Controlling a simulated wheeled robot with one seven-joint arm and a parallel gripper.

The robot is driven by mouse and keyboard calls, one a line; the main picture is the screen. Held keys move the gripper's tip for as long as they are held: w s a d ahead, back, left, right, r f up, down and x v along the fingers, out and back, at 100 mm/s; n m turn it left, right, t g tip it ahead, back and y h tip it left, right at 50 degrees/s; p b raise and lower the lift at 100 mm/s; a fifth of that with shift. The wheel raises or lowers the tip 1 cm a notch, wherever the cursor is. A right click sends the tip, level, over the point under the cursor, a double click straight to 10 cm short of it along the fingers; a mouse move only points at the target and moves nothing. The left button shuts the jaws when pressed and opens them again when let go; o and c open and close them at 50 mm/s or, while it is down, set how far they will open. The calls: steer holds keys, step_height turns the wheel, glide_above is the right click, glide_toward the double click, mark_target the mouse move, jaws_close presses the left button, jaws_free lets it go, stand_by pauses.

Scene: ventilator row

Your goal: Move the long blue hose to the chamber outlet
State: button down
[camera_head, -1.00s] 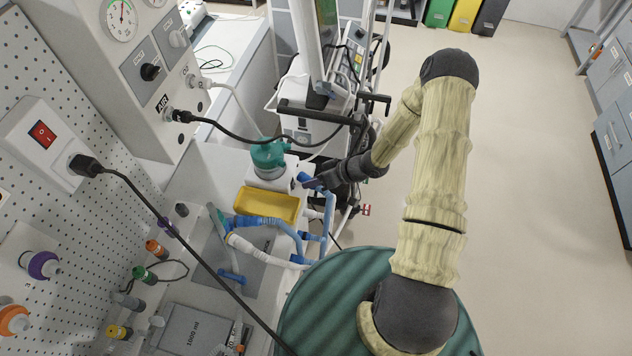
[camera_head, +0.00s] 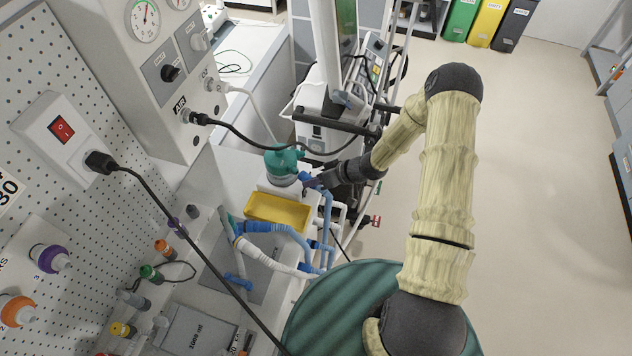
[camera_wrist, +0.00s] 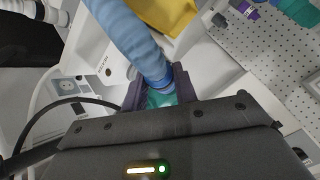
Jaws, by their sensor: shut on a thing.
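My gripper (camera_head: 312,184) is at the teal humidifier chamber (camera_head: 283,164), on its right side. In the wrist view my gripper (camera_wrist: 160,95) is shut on the end of the blue hose (camera_wrist: 132,38), with a finger on each side of it. A bit of teal shows just beyond the hose end, between the fingers. The blue hose (camera_head: 327,215) runs from my gripper down toward the front edge of the bench. The gripper hides the hose end in the head view, and I cannot tell whether it is seated on the outlet.
A yellow tray (camera_head: 279,211) sits in front of the chamber. Blue and white hoses (camera_head: 268,253) lie on the bench below it. A black cable (camera_head: 240,136) hangs from the wall unit past the chamber. A rail and ventilator stand (camera_head: 340,118) are close behind my gripper.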

mark_target(307, 175)
steer(key=shift+s+r, duration=0.1)
steer(key=shift+s, duration=0.05)
steer(key=shift+a, duration=0.5)
steer(key=shift+d, duration=0.1)
steer(key=shift+w+d+p, duration=0.1)
steer(key=shift+w+p, duration=0.2)
stand_by(0.5)
steer(key=shift+w+a, duration=0.75)
steer(key=shift+a, duration=0.1)
stand_by(0.7)
steer(key=shift+w+a+r, duration=0.1)
steer(key=shift+w+a, duration=0.05)
stand_by(0.7)
steer(key=c, duration=1)
jaws_free()
